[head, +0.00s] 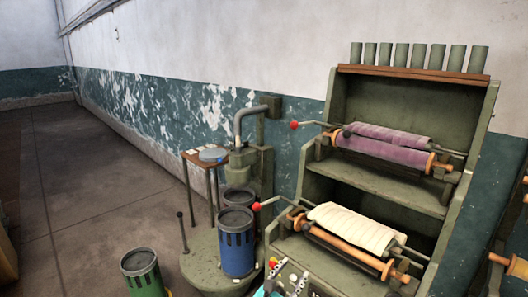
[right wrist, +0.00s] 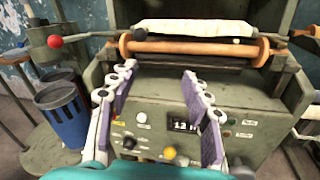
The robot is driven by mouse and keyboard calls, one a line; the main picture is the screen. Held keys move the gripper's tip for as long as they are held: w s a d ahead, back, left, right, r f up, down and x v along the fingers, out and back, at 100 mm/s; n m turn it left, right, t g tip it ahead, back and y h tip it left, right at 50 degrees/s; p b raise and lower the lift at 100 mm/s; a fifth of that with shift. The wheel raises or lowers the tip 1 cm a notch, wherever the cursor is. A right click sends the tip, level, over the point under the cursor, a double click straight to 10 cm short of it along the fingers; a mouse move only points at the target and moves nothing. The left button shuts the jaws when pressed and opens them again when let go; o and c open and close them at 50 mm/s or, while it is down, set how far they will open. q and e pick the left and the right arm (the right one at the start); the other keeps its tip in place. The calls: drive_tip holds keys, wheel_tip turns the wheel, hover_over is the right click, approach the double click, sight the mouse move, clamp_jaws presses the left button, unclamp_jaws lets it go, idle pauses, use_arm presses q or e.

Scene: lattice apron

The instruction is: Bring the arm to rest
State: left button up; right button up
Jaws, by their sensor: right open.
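My right gripper (head: 287,275) shows at the bottom edge of the head view, in front of the lower part of an olive-green machine (head: 385,185). In the right wrist view my right gripper (right wrist: 158,75) has its two purple-padded fingers spread apart with nothing between them. The machine's front panel (right wrist: 158,105), with a small display and several knobs, lies behind the fingers. I cannot tell how far the fingertips are from it. My left gripper is not in view.
The machine carries a cream roll (head: 355,228) below and a purple roll (head: 385,142) above, with red-knobbed levers at left. A blue bin (head: 237,243), a green bin (head: 142,272) and a small table (head: 203,158) stand left of it. The floor further left is clear.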

drive_tip(key=s+d+f+m+g+y, duration=0.1)
drive_tip(key=s+d+m+g+y, duration=0.4)
drive_tip(key=s+d+m, duration=0.65)
drive_tip(key=s+a+f+m+g+y, duration=0.1)
drive_tip(key=s+m+y, duration=0.3)
drive_tip(key=s+m, duration=0.8)
drive_tip(key=shift+a+f+m+g, duration=0.35)
drive_tip(key=shift+m+g, duration=0.55)
drive_tip(key=shift+m, duration=0.65)
